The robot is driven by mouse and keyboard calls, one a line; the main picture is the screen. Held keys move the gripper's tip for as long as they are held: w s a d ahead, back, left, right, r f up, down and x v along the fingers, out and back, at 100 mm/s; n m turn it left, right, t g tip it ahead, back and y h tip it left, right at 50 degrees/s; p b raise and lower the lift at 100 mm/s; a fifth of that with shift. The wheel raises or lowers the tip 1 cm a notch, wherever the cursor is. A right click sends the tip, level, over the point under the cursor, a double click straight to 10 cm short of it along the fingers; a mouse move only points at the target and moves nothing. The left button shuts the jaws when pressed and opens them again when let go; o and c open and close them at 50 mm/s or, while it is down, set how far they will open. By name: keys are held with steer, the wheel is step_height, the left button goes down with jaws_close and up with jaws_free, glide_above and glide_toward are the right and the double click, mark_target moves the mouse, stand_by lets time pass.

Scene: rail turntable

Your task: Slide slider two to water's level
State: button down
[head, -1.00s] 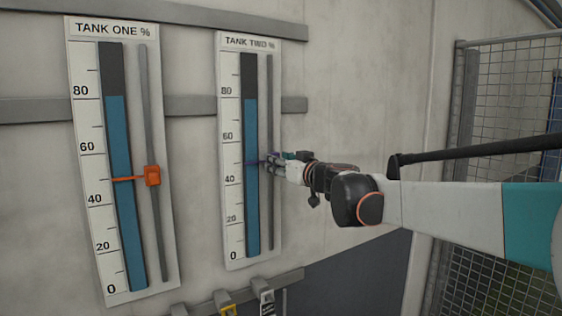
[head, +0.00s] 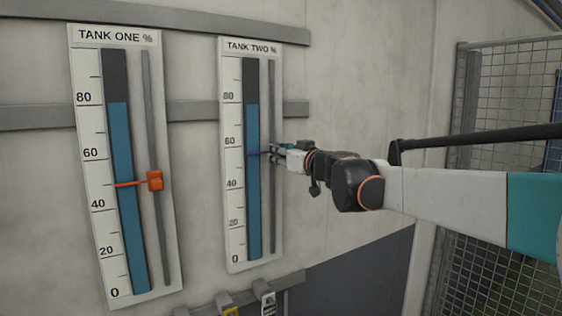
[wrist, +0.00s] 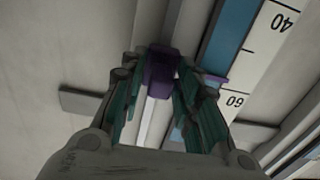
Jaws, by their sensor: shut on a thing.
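Slider two is a purple block (wrist: 161,68) on the thin vertical rail of the TANK TWO % gauge (head: 235,210). My gripper (head: 277,152) is shut on it, with its green fingers on both sides of the block in the wrist view (wrist: 164,80). The slider's thin purple pointer (head: 253,154) reaches left across the blue column, a little below the 60 mark. The water (head: 252,125) in tank two is blue, and its top edge stands just below the 80 mark, clearly above the pointer. My gripper hides most of the block in the head view.
The TANK ONE % gauge (head: 93,225) stands to the left, with an orange slider (head: 155,181) between 40 and 60. Grey horizontal rails (head: 200,15) cross the wall behind the gauges. Tags hang from a low rail (head: 290,279). A mesh fence (head: 500,80) stands at the right.

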steer(key=p, duration=0.5)
glide_toward(273, 104)
steer(key=x, duration=0.5)
steer(key=shift+w+a+r, duration=0.1)
steer(key=shift+w+a, duration=0.05)
steer(key=shift+w, duration=0.05)
steer(key=c, duration=1.5)
jaws_free()
steer(key=shift+s, duration=0.1)
steer(key=v, duration=1.2)
